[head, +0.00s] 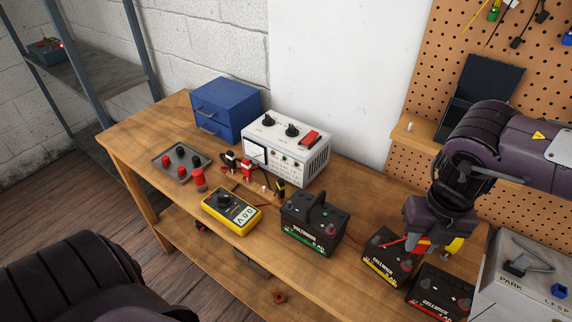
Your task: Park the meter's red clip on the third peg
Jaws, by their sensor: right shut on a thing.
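My right gripper (428,246) comes down from the right over the dark batteries. It is shut on a small red thing (394,242), which looks like the red clip; the gripper hides most of it. The yellow meter (242,222) lies at the front middle of the bench, its display reading about 0.0 V. Several hanging leads and clips (517,42) show on the pegboard (424,75) at the upper right. I cannot tell which peg is the third. A dark part of my left arm shows at the lower left, but its gripper is out of view.
A green-striped battery (314,228), a yellow-striped battery (388,262) and a red-striped battery (440,295) stand on the bench. A grey box marked PARK (520,295) is at the lower right. A white power unit (288,153) and a blue drawer box (225,110) stand behind.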

